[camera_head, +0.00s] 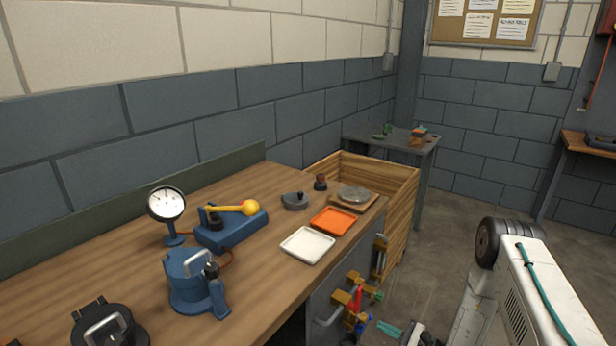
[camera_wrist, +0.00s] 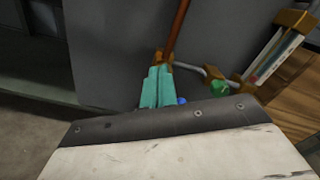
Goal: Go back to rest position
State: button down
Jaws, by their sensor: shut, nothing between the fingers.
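My gripper (camera_head: 388,328) shows at the bottom of the head view, low beside the front of the wooden bench (camera_head: 150,262), with my white arm at the right. In the wrist view its two teal fingers (camera_wrist: 157,88) lie side by side, shut with nothing between them. They point toward the grey bench front (camera_wrist: 110,50). The lower part of the gripper is hidden behind the white and dark wrist cover.
Tools with red, yellow and green parts (camera_head: 355,300) hang on the bench front near my gripper. The bench holds a dial gauge (camera_head: 166,204), blue fixtures (camera_head: 190,282), a white tray (camera_head: 307,245) and an orange tray (camera_head: 334,220). A wooden crate (camera_head: 405,185) stands beyond; floor right of it is clear.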

jog(key=shift+s+d, duration=0.3)
jog(key=shift+d, duration=0.05)
